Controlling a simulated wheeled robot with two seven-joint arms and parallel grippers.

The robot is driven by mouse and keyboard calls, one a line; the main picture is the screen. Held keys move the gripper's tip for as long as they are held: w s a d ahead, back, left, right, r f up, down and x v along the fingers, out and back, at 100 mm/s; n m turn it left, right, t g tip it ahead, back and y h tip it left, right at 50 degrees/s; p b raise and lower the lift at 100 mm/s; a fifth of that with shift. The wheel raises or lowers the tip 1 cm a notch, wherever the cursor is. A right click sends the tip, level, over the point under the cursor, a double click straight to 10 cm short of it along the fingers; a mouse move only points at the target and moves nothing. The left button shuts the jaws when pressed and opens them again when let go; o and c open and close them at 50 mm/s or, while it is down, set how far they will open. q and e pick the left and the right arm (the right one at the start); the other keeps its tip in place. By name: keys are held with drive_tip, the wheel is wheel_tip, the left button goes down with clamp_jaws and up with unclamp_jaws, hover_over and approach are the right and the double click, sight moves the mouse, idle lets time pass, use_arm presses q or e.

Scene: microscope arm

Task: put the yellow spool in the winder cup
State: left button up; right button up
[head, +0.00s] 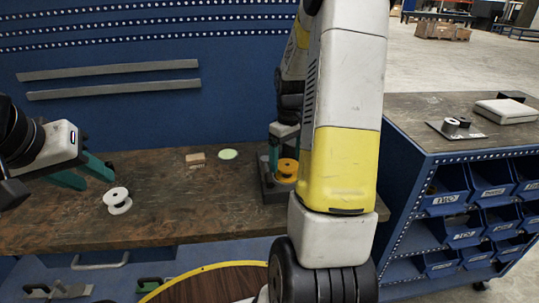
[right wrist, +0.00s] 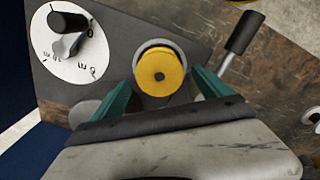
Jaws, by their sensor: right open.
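The yellow spool (right wrist: 160,72) sits in the round grey winder cup (right wrist: 141,51), whose rim shows around its far side. In the head view the spool (head: 287,168) is on the dark winder (head: 271,190) at the bench's right end. How deep it sits is hard to tell. My right gripper (right wrist: 160,80) is open, its teal fingers apart on either side of the spool. In the head view my right arm partly hides the winder. My left gripper (head: 88,174) is open and empty above the left of the bench, close to a white spool (head: 117,200).
A white dial with a black knob (right wrist: 68,42) lies left of the cup, and a black-handled lever (right wrist: 240,38) stands to its right. A small wooden block (head: 195,159) and a pale green disc (head: 228,154) lie mid-bench. The bench front is mostly clear.

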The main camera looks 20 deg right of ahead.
sight(287, 164)
wheel_tip(287, 164, up, 9)
drive_tip(key=s+a+r+m+t+y, duration=0.1)
drive_tip(key=s+a+r+t, duration=0.2)
drive_tip(key=s+a+r, duration=0.2)
drive_tip(key=s+a+r+m+t+y, duration=0.1)
drive_tip(key=s+a+r, duration=0.4)
drive_tip(key=s+a, duration=0.6)
drive_tip(key=shift+s+a+m+t, duration=0.35)
drive_tip(key=shift+s+m+t, duration=0.35)
drive_tip(key=shift+s+t, duration=0.4)
